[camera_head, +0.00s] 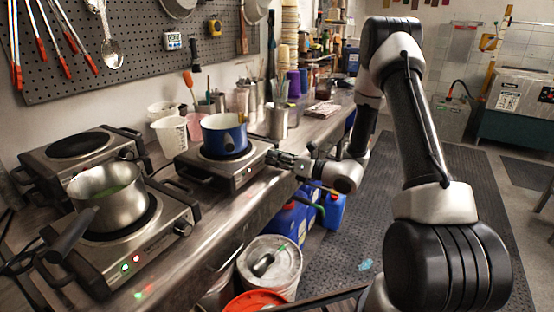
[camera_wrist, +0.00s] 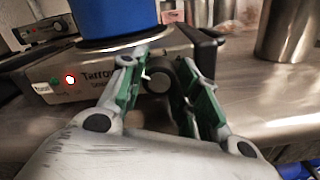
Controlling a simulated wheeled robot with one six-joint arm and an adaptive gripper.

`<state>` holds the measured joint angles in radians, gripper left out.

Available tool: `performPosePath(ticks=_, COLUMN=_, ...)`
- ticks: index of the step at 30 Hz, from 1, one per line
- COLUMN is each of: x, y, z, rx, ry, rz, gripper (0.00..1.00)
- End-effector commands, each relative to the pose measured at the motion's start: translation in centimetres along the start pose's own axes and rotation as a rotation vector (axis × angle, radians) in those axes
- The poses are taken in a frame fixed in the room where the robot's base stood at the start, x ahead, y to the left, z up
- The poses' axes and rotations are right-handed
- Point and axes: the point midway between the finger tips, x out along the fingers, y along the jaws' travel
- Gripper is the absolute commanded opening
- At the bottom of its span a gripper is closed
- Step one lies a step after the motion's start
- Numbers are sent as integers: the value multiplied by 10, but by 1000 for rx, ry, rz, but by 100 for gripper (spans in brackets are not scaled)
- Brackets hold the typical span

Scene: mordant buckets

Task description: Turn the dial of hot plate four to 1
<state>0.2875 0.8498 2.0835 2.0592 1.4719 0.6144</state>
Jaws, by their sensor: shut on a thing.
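A steel hot plate (camera_head: 234,178) with a blue pot (camera_head: 225,138) on it stands right of the other hot plates. In the wrist view its front panel (camera_wrist: 88,72) shows a lit red lamp, a green lamp and partly covered lettering. My gripper (camera_head: 277,158) reaches the right end of that panel. In the wrist view my gripper (camera_wrist: 165,68) has its green-padded fingers on either side of the dark dial (camera_wrist: 158,80), shut on it. The fingers hide part of the dial, and its numbers cannot be read. I see no number naming the plate.
Another hot plate (camera_head: 170,222) holds a steel saucepan (camera_head: 110,200); an empty one (camera_head: 45,165) stands behind it. A steel beaker (camera_wrist: 287,30) stands right of my gripper. Below the bench edge are a white bucket (camera_head: 283,283) and blue containers (camera_head: 333,212).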

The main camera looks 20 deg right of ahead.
Motion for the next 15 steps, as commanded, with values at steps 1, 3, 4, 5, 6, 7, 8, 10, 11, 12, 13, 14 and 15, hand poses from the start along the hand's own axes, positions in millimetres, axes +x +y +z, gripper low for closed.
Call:
performPosePath(ticks=1, x=0, y=0, z=0, rx=1, ry=-1, rz=-1, gripper=8)
performPosePath(ticks=3, x=0, y=0, z=0, rx=2, ry=-1, rz=-1, gripper=8)
performPosePath(ticks=4, x=0, y=0, z=0, rx=2, ry=-1, rz=-1, gripper=8)
performPosePath(ticks=5, x=0, y=0, z=0, rx=2, ry=-1, rz=-1, gripper=8)
performPosePath(ticks=6, x=0, y=0, z=0, rx=2, ry=-1, rz=-1, gripper=8)
performPosePath(ticks=7, x=0, y=0, z=0, rx=2, ry=-1, rz=-1, gripper=8)
performPosePath(ticks=8, x=0, y=0, z=0, rx=2, ry=-1, rz=-1, gripper=8)
performPosePath(ticks=10, x=0, y=-1, z=0, rx=1, ry=-1, rz=-1, gripper=34)
performPosePath(ticks=11, x=0, y=-1, z=0, rx=1, ry=-1, rz=-1, gripper=39)
performPosePath(ticks=12, x=0, y=0, z=0, rx=1, ry=-1, rz=-1, gripper=47)
performPosePath(ticks=13, x=0, y=0, z=0, rx=1, ry=0, rz=-1, gripper=52)
performPosePath(ticks=14, x=0, y=0, z=0, rx=1, ry=0, rz=-1, gripper=54)
performPosePath(ticks=15, x=0, y=0, z=0, rx=1, ry=0, rz=-1, gripper=54)
